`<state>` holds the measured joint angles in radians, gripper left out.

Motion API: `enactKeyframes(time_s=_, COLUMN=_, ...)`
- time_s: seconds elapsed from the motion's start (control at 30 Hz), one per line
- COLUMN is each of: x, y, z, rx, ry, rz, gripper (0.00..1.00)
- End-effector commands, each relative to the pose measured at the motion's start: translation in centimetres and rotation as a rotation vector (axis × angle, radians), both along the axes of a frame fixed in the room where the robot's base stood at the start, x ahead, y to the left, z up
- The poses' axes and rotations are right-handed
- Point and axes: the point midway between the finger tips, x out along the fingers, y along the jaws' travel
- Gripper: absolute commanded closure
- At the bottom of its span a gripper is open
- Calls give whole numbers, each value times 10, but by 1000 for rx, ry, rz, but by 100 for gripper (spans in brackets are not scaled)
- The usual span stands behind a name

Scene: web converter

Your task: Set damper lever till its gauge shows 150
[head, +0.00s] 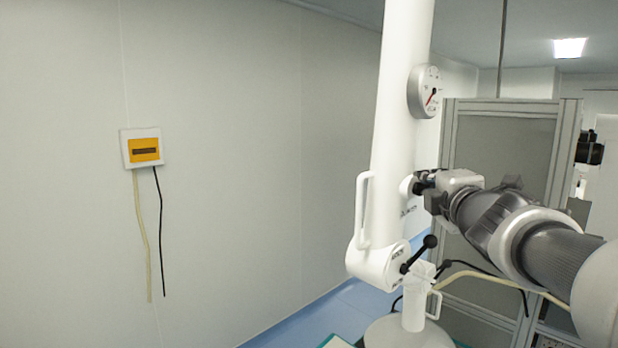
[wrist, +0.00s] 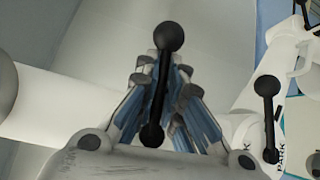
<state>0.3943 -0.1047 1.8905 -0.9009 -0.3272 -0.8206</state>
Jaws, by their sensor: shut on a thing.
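The round gauge (head: 424,91) is mounted on the white column in the head view. It is seen at a slant; a red needle shows, but its numbers are too small to read. In the wrist view a black lever (wrist: 160,90) with a ball knob stands between the fingers of my gripper (wrist: 162,85), which is shut on it. The knob sticks out past the fingertips. In the head view my gripper (head: 424,184) is at a small white hub (head: 406,187) on the column, below the gauge, and mostly hides the lever there.
A second black ball-knob lever (head: 419,254) sits lower on the column; it also shows in the wrist view (wrist: 267,115) near a PARK label. A white handle (head: 362,210) is on the column's left. A framed grey panel (head: 505,155) stands behind my arm.

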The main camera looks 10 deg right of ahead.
Motion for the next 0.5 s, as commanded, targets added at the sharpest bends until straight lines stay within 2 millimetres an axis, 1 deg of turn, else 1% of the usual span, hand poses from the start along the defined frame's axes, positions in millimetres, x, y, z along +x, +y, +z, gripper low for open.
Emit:
enactKeyframes(time_s=0.03, x=-1, y=-3, z=0, rx=2, ry=1, rz=-8, gripper=100)
enactKeyframes(time_s=0.5, x=-1, y=-4, z=-1, rx=-18, ry=-17, rz=-12, gripper=100)
